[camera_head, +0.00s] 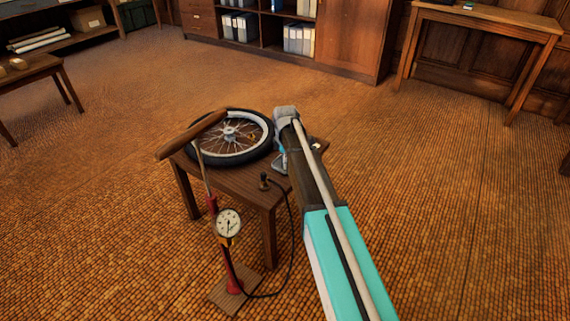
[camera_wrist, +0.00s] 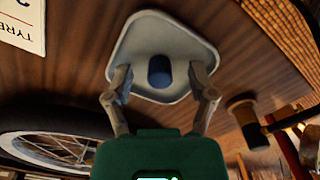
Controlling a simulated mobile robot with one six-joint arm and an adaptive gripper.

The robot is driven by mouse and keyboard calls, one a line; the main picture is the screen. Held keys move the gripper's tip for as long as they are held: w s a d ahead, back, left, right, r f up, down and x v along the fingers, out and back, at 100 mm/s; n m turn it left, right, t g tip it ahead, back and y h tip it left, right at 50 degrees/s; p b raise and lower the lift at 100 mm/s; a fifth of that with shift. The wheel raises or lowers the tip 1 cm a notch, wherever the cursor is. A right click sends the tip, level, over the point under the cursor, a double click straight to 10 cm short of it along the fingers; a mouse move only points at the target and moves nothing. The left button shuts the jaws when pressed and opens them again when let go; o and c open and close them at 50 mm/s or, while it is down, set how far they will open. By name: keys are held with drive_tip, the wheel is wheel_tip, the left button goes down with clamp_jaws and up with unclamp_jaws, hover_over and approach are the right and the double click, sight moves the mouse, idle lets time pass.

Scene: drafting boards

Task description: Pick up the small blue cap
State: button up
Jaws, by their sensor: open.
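The small blue cap (camera_wrist: 160,71) sits in a shallow, pale grey square dish (camera_wrist: 135,32) in the wrist view. The dish rests on a small dark wooden table (camera_head: 237,188). My gripper (camera_wrist: 161,78) is open, with one finger on each side of the cap and bare dish showing between them. The fingers appear over the dish; their height above it is hard to tell. In the head view my arm hides the cap and most of the area around the dish.
A spoked wheel with a black tyre (camera_head: 264,145) lies on the table beside my gripper. A red floor pump (camera_head: 233,272) with a gauge and wooden handle stands in front. Its hose end (camera_head: 264,181) stands at the table edge. A printed card (camera_wrist: 24,24) lies near the dish.

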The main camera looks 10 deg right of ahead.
drive_tip(key=c, duration=0.8)
drive_tip(key=shift+r, duration=0.15)
wheel_tip(320, 180, up, 3)
drive_tip(key=p, duration=0.3)
drive_tip(key=s+r+p, duration=0.2)
drive_tip(key=r+p, duration=0.1)
drive_tip(key=s+r+p, duration=0.2)
drive_tip(key=s+p, duration=0.1)
drive_tip(key=shift+r, duration=0.4)
drive_tip(key=s+r+p, duration=0.1)
drive_tip(key=s, duration=0.2)
drive_tip(key=s+r+p, duration=0.1)
drive_tip(key=s, duration=0.2)
drive_tip(key=s+r+p, duration=0.2)
drive_tip(key=s, duration=0.1)
drive_tip(key=shift+c, duration=0.2)
